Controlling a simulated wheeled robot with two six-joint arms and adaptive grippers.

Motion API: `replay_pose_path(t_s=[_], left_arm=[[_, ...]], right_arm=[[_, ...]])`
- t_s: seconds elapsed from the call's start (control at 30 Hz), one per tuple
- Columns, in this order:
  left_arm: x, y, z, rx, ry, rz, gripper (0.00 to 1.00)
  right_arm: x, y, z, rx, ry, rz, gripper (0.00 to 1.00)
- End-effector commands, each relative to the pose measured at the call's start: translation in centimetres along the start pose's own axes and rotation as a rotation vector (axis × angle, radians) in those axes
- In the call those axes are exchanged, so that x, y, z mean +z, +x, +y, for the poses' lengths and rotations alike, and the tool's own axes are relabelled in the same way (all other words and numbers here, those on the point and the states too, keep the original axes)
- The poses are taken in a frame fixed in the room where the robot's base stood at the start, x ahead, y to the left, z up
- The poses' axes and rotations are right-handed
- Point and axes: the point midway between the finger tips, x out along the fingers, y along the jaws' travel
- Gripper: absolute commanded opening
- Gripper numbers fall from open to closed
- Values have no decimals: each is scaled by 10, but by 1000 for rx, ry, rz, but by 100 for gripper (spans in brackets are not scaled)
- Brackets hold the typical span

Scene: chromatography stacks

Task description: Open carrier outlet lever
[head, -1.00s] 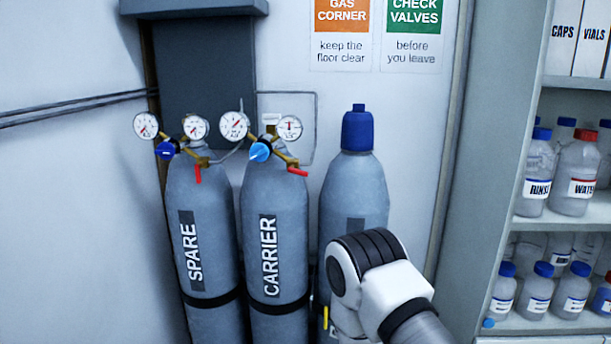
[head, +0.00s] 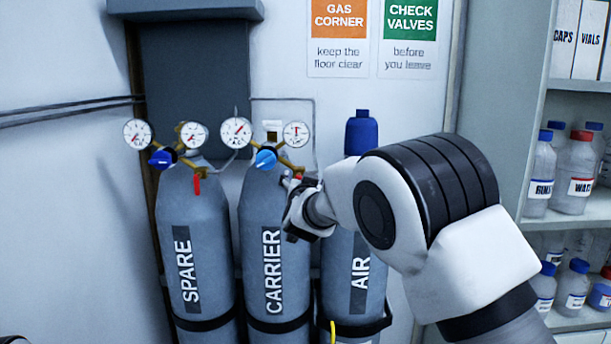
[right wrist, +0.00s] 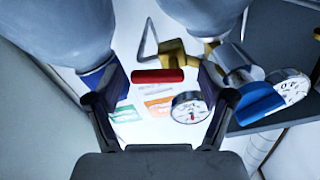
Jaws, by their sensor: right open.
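The carrier cylinder (head: 250,225) stands in the middle of three grey cylinders, with a brass regulator, two gauges and a blue knob (head: 265,158) on top. Its red outlet lever (right wrist: 158,76) shows in the right wrist view as a short red bar on a brass valve (right wrist: 178,54); in the head view my gripper mostly covers it. My right gripper (right wrist: 160,86) is open, with one finger on each side of the lever. I see a gap at both ends of the bar, and no clear contact.
The spare cylinder (head: 180,245) with its own red lever (head: 196,184) stands left. The air cylinder (head: 372,280), blue-capped, stands right, partly behind my right arm. A shelf (head: 562,223) with bottles is at the far right. A dark panel (head: 195,80) is behind the regulators.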

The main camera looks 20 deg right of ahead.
Motion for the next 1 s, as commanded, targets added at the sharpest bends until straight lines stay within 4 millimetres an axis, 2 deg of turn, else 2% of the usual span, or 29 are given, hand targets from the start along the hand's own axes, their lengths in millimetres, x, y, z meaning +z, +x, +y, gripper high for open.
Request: replay_pose_path(t_s=[0.1, 0.33, 0.37, 0.5, 0.53, 0.7, 0.9, 1.0], left_arm=[[0, -6, 0, 0, 0, 0, 75], [0, -5, 0, 0, 0, 0, 75], [0, -5, 0, 0, 0, 0, 75], [0, -5, 0, 0, 0, 0, 75], [0, -5, 0, 0, 0, 0, 75], [0, -8, 0, 0, 0, -1, 75], [0, -39, 0, 0, 0, 0, 75], [0, -44, 0, 0, 0, 0, 75]], right_arm=[[-1, 12, 0, 1, 1, -1, 81], [1, 13, 1, 1, 0, -1, 81], [1, 13, 1, 1, 0, -1, 74], [1, 13, 1, 1, -1, -1, 25], [1, 13, 1, 1, -1, -1, 21], [-1, 13, 0, 0, -11, -1, 21], [-10, 13, -2, 1, -187, -3, 21], [-8, 13, -1, 0, -262, -2, 21]])
